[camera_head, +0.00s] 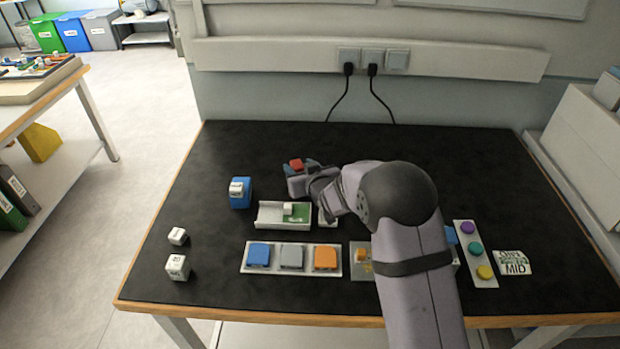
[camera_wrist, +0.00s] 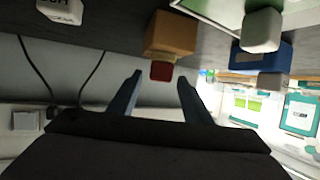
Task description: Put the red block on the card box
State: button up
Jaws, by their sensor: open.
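The red block (camera_head: 296,164) shows at the fingertips of my gripper (camera_head: 301,172) in the head view. In the wrist view, which is upside down, the red block (camera_wrist: 161,71) sits just beyond and between the two spread fingers of my gripper (camera_wrist: 157,86). It looks to be against the upper face of the brown card box (camera_wrist: 171,34); exact contact is hard to tell. My gripper is open, with a gap to the block on either side. In the head view the card box is hidden behind my gripper.
A blue box (camera_head: 241,200) with a white cube on top stands left. A white tray (camera_head: 268,217) with a green part is nearer. A panel (camera_head: 250,272) with blue, grey and orange pieces lies in front. White cubes (camera_head: 177,267) lie left; coloured buttons (camera_head: 475,249) right. The back is clear.

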jog(key=b+v, duration=0.2)
jog(key=v, duration=0.8)
jog(key=shift+d, duration=0.2)
jog(key=s+d+f+n+g+h, duration=0.1)
jog(key=s+d+g+h, duration=0.1)
jog(key=s+d, duration=0.4)
jog(key=s+d+f+g+h, duration=0.1)
jog(key=s+d+g+h, duration=0.1)
jog(key=s+d+g, duration=0.2)
jog(key=s+d+f+n+g+h, duration=0.1)
jog(key=s+d+g+h, duration=0.1)
jog(key=s+d, duration=0.7)
jog(key=shift+s+d+f+n+g+p, duration=0.1)
jog(key=shift+s+d+n+g+p, duration=0.25)
jog(key=shift+s, duration=0.2)
jog(key=shift+m+g, duration=0.65)
jog(key=shift+g, duration=0.2)
jog(key=s, duration=0.1)
jog(key=s+f, duration=0.1)
jog(key=s, duration=0.3)
jog(key=shift+d+f, duration=0.2)
jog(key=shift+f, duration=0.15)
jog(key=s+a+f+m+g+y+b, duration=0.1)
jog(key=s+a+f+m+g, duration=0.1)
jog(key=s+f+m, duration=0.3)
jog(key=s+a, duration=0.1)
jog(key=s, duration=0.2)
jog(key=shift+m, duration=0.4)
